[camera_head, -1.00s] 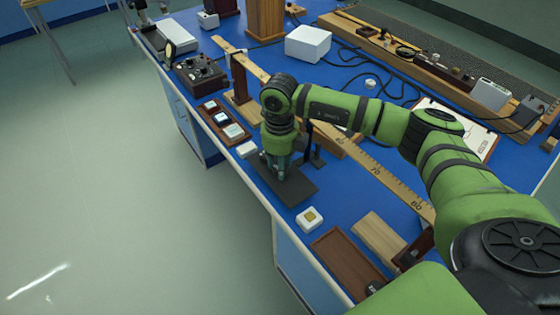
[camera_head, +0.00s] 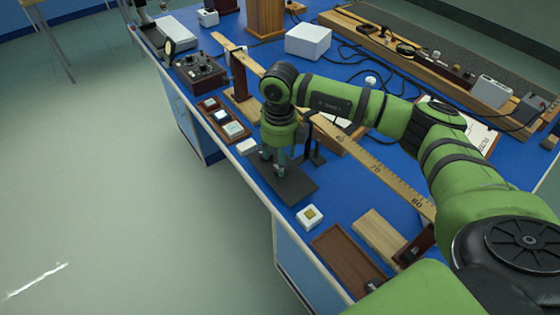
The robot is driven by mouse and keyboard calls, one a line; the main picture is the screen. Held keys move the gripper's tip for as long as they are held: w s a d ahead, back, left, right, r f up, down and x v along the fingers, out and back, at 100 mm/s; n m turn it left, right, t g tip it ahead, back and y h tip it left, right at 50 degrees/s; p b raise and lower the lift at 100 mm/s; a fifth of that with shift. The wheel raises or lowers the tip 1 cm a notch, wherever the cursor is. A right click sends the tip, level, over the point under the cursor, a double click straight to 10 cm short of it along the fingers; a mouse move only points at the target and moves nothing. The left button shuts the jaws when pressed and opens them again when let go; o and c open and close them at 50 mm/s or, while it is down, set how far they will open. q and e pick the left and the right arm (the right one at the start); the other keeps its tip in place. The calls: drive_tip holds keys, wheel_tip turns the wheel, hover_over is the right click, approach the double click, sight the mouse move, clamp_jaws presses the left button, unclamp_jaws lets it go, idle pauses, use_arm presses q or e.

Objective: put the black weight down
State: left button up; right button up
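My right gripper (camera_head: 275,166) points down just above a dark grey mat (camera_head: 297,190) near the bench's front edge. Its two fingers look dark and small, and I cannot tell whether they are parted or hold something. No black weight shows clearly; if it is at the fingertips, it blends with the fingers and the dark mat. My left gripper is not in view.
A white block with a yellow top (camera_head: 310,216) lies right of the mat. A long wooden rule (camera_head: 372,166) runs behind it, with a dark stand (camera_head: 313,155) close beside the gripper. A tray of small blocks (camera_head: 222,122) lies to the left.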

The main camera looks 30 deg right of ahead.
wheel_tip(320, 180, up, 10)
drive_tip(key=b, duration=0.2)
drive_tip(key=shift+s, duration=0.1)
idle(0.4)
